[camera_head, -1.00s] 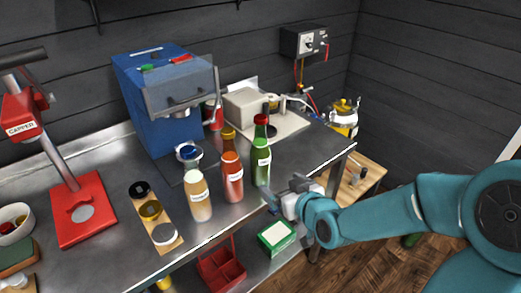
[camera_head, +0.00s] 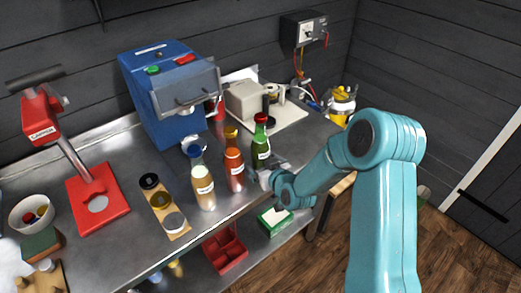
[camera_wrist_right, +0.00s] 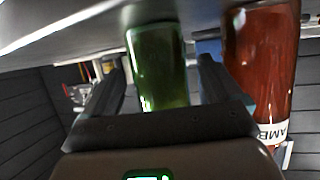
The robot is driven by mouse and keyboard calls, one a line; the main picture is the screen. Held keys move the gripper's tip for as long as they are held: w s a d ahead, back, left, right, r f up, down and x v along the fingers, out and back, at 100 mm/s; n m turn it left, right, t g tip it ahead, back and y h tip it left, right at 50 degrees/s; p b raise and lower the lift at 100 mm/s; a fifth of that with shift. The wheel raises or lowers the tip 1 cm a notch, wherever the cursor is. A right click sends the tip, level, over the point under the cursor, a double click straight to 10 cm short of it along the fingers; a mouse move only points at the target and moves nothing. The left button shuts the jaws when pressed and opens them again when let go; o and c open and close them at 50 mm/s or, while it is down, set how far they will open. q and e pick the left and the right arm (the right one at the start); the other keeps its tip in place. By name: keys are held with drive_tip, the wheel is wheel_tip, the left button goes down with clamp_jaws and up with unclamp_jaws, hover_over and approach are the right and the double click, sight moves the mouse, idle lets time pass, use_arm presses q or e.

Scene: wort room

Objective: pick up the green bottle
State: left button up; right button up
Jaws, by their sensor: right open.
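The green bottle (camera_head: 261,152), with a red top and a pale label, stands upright on the steel counter near its front right edge. In the right wrist view, its green body (camera_wrist_right: 160,65) shows between the two fingers of my right gripper (camera_wrist_right: 158,78). In the head view, my right gripper (camera_head: 270,172) is low beside the bottle, on its near side, partly hidden by my wrist. Its fingers are open with gaps to the bottle. I cannot tell how deep the bottle is between them. My left gripper is not in view.
An orange-red bottle (camera_head: 235,168) stands close left of the green one, and also shows in the wrist view (camera_wrist_right: 262,70). A pale bottle (camera_head: 203,187) is further left. A blue machine (camera_head: 168,105) stands behind. A green box (camera_head: 275,221) lies below the counter edge.

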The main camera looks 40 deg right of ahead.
drive_tip(key=shift+x, duration=1.05)
drive_tip(key=shift+s, duration=0.15)
drive_tip(key=shift+c, duration=0.9)
drive_tip(key=c, duration=1)
drive_tip(key=shift+r, duration=0.1)
drive_tip(key=c, duration=0.5)
drive_tip(key=shift+o, duration=0.2)
